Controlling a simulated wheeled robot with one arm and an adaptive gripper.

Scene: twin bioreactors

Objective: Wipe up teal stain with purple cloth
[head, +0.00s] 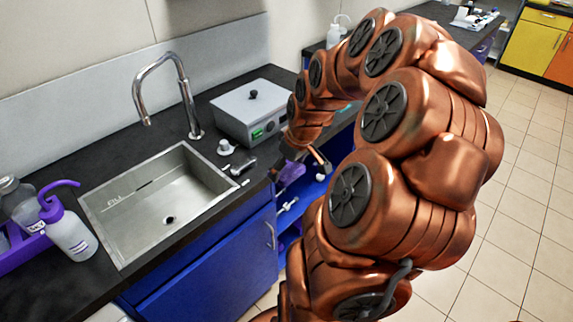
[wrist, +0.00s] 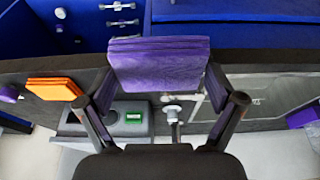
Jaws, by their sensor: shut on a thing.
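My gripper (wrist: 160,84) is shut on a folded purple cloth (wrist: 158,62), with one finger at each side of it. In the head view the cloth (head: 291,173) shows small and partly hidden by my arm, at the counter's front edge with the blue cabinet behind it. My gripper (head: 305,160) is mostly covered by the arm there. A small teal patch (head: 348,110) shows on the counter to the right of the grey box, largely behind my arm. I cannot tell its full extent. No teal shows on the counter in the wrist view.
A steel sink (head: 165,200) with a tall faucet (head: 185,95) is on the left. A grey box (head: 252,108) with a green display stands beside it. A purple-topped wash bottle (head: 68,230) is at far left. An orange cloth (wrist: 54,89) lies left in the wrist view.

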